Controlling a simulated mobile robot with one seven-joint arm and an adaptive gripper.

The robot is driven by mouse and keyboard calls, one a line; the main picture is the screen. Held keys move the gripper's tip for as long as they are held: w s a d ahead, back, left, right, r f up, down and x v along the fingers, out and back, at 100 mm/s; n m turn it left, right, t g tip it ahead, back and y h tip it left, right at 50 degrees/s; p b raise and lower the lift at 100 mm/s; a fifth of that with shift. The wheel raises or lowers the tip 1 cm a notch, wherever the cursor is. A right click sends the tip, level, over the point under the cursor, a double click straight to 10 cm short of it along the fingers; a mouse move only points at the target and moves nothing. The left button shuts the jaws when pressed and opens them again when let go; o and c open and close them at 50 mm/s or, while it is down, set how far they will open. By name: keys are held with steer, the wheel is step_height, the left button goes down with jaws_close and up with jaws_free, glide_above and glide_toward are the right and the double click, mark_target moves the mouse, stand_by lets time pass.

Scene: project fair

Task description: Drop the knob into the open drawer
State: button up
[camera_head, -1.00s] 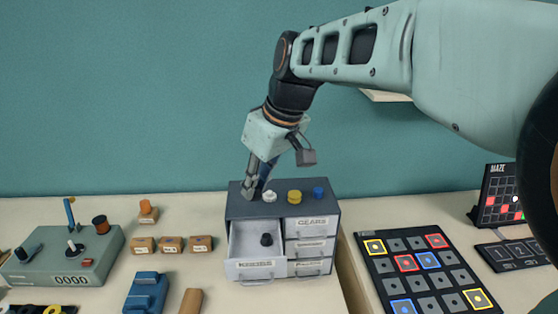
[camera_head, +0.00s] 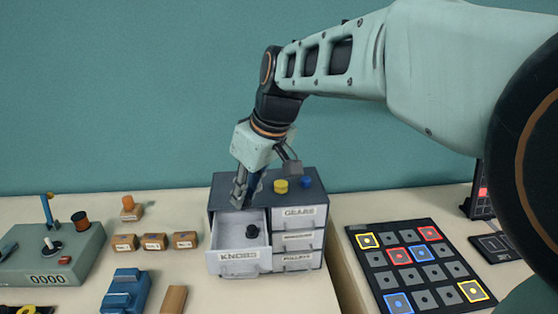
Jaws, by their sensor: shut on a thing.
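The grey cabinet (camera_head: 317,198) stands on the table with its upper left drawer (camera_head: 238,257), labelled KNOBS, pulled open. A black knob (camera_head: 251,231) lies inside the drawer. A yellow knob (camera_head: 281,186) and a blue knob (camera_head: 306,182) stand on the cabinet top. My gripper (camera_head: 245,194) points down at the left of the cabinet top, just behind the open drawer. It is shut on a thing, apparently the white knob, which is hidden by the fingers. I cannot tell whether it is lifted clear.
Closed drawers (camera_head: 299,218) labelled GEARS and PULLEYS, with another between them, are beside and below the open one. A grey-green device (camera_head: 60,262), small orange-brown boxes (camera_head: 154,241) and a blue block (camera_head: 127,290) stand left. A tile board (camera_head: 420,268) lies right.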

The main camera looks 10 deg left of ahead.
steer(key=shift+f, duration=0.35)
steer(key=o, duration=0.8)
steer(key=shift+r, duration=0.15)
